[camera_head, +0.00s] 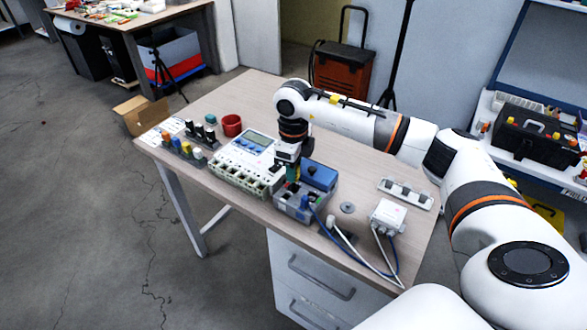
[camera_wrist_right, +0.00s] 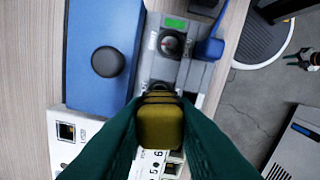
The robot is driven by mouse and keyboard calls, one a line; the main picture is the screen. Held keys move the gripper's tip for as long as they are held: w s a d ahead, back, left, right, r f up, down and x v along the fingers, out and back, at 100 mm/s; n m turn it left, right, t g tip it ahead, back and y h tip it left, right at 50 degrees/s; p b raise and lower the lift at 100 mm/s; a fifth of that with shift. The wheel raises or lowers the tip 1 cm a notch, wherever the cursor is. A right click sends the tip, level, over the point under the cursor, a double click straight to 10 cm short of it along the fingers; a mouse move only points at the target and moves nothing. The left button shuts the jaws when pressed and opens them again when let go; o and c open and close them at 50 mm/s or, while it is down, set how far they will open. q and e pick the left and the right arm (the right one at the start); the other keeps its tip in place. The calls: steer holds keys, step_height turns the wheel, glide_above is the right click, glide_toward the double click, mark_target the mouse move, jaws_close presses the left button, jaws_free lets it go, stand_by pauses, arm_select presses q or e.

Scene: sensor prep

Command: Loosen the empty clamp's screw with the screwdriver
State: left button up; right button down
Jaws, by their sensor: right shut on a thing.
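My right gripper (camera_head: 292,178) points down over the grey clamp block (camera_head: 282,206) on the wooden table. In the right wrist view its green fingers (camera_wrist_right: 160,128) are shut on the yellow handle of the screwdriver (camera_wrist_right: 160,125). I look down along the handle, so its tip is hidden. The grey clamp block (camera_wrist_right: 160,70) lies just beyond it, with a dark round opening (camera_wrist_right: 171,43) beside a green label. A blue connector (camera_wrist_right: 210,48) sits at the block's right side. Whether the screwdriver touches a screw is not visible. My left gripper is not in view.
A blue box with a black knob (camera_wrist_right: 105,62) adjoins the clamp block. A large white device with a display (camera_head: 245,160) stands to the left. A white cabled box (camera_head: 388,216) and blue and white cables lie to the right. A red cup (camera_head: 232,125) stands farther back.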

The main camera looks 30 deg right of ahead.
steer(key=n+b, duration=0.1)
steer(key=n, duration=0.4)
steer(key=n+b, duration=0.1)
steer(key=n, duration=0.3)
steer(key=shift+f+b, duration=0.1)
steer(key=shift+b, duration=0.25)
steer(key=n+b, duration=0.1)
steer(key=n, duration=0.3)
steer(key=shift+n, duration=0.3)
steer(key=n+b, duration=0.1)
steer(key=n, duration=0.2)
steer(key=shift+r+p, duration=2)
steer(key=shift+r, duration=1.1)
